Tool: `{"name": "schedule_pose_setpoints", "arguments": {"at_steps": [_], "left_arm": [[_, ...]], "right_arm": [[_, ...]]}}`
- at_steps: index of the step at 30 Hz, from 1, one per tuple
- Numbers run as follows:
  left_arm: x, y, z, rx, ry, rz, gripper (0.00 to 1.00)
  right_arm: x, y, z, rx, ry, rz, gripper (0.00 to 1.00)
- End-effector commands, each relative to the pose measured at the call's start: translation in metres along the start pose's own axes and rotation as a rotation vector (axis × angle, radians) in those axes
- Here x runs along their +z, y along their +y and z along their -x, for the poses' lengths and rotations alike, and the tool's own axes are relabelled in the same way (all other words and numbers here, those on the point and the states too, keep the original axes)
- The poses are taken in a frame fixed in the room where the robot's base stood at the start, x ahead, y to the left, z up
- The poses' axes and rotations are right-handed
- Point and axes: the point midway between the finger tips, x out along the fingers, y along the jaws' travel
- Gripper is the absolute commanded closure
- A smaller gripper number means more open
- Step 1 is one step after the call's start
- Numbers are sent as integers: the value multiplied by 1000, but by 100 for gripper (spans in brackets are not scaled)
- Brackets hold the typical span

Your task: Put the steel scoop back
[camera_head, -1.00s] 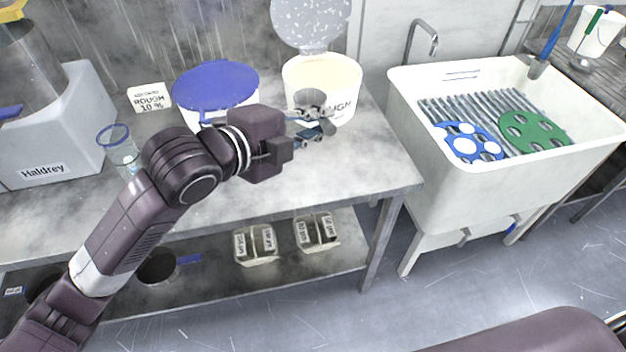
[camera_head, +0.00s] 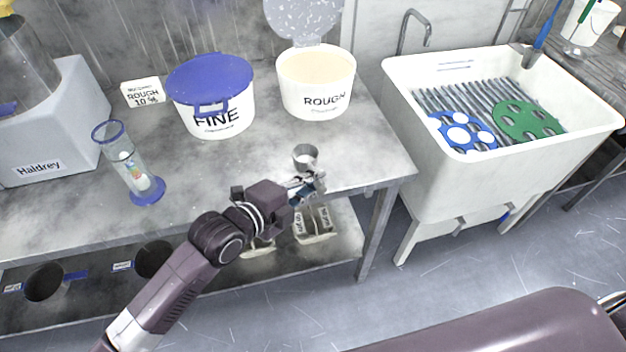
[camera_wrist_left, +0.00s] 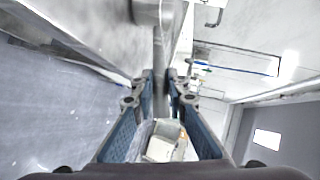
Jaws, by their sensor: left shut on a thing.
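The steel scoop (camera_head: 305,156) is a small metal cup on a handle. My left gripper (camera_head: 309,184) is shut on its handle, at the front edge of the steel table. The cup points up and away from me; I cannot tell what is in it. In the left wrist view the handle (camera_wrist_left: 160,88) runs between the fingers (camera_wrist_left: 160,90), and the cup (camera_wrist_left: 153,11) is at the top. The white ROUGH tub (camera_head: 317,88) stands open behind, full of pale powder, its speckled lid (camera_head: 304,20) raised. My right gripper is not in view.
A FINE tub (camera_head: 215,118) with a blue lid stands left of the ROUGH tub. A glass cylinder (camera_head: 128,165) and a grey Haldrey machine (camera_head: 45,130) are further left. Labelled boxes (camera_head: 314,222) sit on the lower shelf. A white sink (camera_head: 470,175) stands right.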

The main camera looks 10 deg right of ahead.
Motion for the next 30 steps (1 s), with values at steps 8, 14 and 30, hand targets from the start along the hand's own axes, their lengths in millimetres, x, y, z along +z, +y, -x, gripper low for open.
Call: {"name": "schedule_pose_setpoints", "arguments": {"at_steps": [8, 14, 30], "left_arm": [[0, 1, -1, -4, 1, -1, 100], [1, 4, -2, -1, 0, 0, 77], [2, 3, 12, -1, -1, -3, 69]], "right_arm": [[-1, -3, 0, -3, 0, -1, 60], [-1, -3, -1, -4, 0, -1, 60], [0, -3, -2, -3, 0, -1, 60]]}}
